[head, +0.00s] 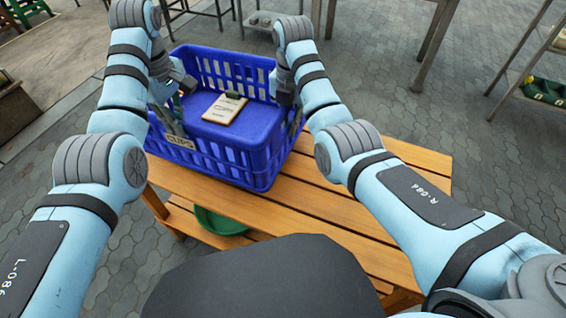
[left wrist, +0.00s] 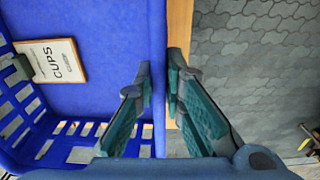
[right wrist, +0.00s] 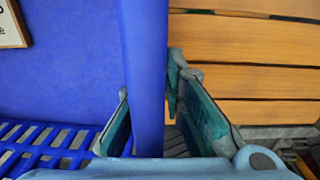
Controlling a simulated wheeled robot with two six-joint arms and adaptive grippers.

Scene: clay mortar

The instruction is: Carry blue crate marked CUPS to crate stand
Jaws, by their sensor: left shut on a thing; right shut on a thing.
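The blue crate (head: 262,146) with slotted walls is at the far end of a slatted wooden table (head: 330,205). My right gripper (head: 290,108) is shut on the right wall, likewise in the right wrist view (right wrist: 150,85). I cannot tell whether the crate touches the table.
A green round thing (head: 220,220) sits low beneath the table. A shelf with a green tray (head: 545,92) stands at the right. Other stands are at the back. Grey paving is clear right of the table.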

